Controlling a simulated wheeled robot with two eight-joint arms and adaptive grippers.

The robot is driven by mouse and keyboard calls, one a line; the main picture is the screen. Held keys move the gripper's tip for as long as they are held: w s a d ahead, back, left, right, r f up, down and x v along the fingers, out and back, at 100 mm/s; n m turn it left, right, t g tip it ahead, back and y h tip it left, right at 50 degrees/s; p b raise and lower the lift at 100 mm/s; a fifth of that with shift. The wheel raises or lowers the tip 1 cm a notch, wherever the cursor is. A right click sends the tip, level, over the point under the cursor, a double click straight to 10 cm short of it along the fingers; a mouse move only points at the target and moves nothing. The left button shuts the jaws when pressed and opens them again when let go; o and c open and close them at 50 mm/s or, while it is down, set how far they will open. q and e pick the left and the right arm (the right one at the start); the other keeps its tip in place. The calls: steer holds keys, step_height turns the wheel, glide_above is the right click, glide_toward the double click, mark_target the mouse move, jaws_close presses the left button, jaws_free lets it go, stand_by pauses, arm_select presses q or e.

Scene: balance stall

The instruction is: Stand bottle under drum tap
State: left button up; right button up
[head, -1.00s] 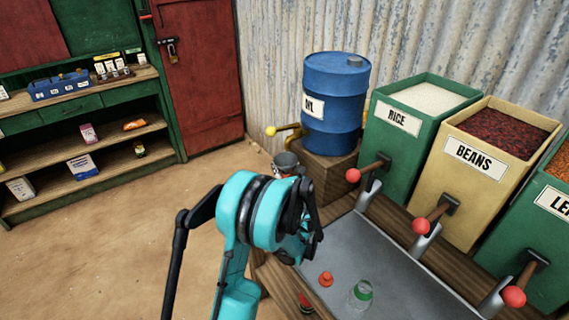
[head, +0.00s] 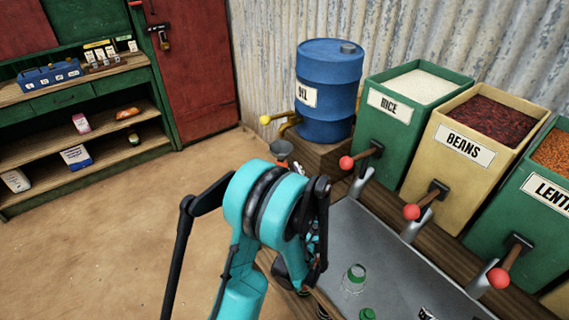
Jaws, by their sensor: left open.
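The blue oil drum (head: 328,100) stands on a wooden block at the back. Its brass tap (head: 288,127) with a yellow knob sticks out to the left. A clear bottle (head: 354,280) with a green band stands on the grey metal counter, right of my left gripper. My left gripper (head: 300,272) is open, low over the near left end of the counter. It is largely hidden behind my own teal arm, so its fingertips do not show clearly. It appears apart from the bottle. My right gripper is not in view.
A grey funnel-like cup (head: 281,150) is below the tap. Green rice (head: 385,140), yellow beans (head: 440,180) and green lentil (head: 530,220) bins have red-knobbed levers over the counter (head: 395,265). A green-topped item (head: 367,314) is at the bottom edge. Shelves stand at left.

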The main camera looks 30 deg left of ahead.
arm_select(q)
steer(key=s+d+n+g+h, duration=0.2)
steer(key=s+d+n+h, duration=0.4)
steer(key=s+n, duration=0.5)
steer(key=s+d+n+g+h, duration=0.3)
steer(key=s+d+n+h, duration=0.4)
steer(key=s+d+n, duration=0.4)
steer(key=n, duration=0.4)
steer(key=shift+s+d+n+g, duration=0.15)
steer(key=shift+n+g, duration=0.15)
steer(key=shift+n, duration=0.1)
